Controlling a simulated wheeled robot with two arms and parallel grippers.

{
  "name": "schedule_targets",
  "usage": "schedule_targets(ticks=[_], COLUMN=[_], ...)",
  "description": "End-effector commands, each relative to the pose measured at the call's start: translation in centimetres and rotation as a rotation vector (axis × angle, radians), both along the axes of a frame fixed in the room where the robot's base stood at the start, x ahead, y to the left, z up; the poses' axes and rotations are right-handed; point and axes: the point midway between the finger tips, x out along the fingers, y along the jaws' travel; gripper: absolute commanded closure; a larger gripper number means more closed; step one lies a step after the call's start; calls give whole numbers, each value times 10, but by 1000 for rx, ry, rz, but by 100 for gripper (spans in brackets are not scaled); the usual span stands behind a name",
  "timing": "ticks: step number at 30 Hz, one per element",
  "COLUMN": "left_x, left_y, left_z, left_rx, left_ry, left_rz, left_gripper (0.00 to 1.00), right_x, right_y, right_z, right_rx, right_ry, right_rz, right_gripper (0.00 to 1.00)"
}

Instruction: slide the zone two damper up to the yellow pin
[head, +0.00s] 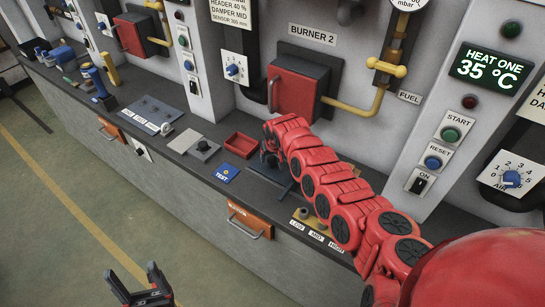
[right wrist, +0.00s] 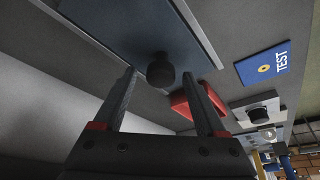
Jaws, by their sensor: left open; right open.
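In the right wrist view a dark round knob (right wrist: 160,74) stands on a blue-grey plate with a light edge (right wrist: 115,30); it appears to be the damper slider, but no zone label is readable. My right gripper (right wrist: 159,82) is open, with its fingers on either side of the knob and a gap to it. In the head view the dark plate (head: 268,182) lies on the counter, partly covered by my right arm, and the knob is hidden. I cannot identify the yellow pin in either view. My left gripper (head: 130,271) is open and empty over the floor, away from the counter.
A red tray (head: 241,145) and blue TEST card (head: 227,172) lie beside the plate. A LOW/MID/HIGH panel (head: 306,240) sits nearer the front edge, partly behind my arm. The red burner box (head: 298,90) and yellow fuel pipe (head: 350,109) are on the wall behind.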

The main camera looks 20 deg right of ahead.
Motion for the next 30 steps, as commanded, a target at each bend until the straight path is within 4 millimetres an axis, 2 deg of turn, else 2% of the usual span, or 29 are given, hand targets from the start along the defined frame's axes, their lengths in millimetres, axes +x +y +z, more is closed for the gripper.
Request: schedule_targets(ticks=[5,17,30], left_x=[0,0,0], left_y=[0,0,0], left_z=[0,0,0], left_rx=[0,0,0], left_ry=[0,0,0], left_rz=[0,0,0], left_gripper=[26,26,26], right_x=[0,0,0], right_y=[0,0,0], right_z=[0,1,1], right_rx=[0,0,-2], right_ry=[0,0,0], right_rz=[1,1,1], right_gripper=[26,98,100])
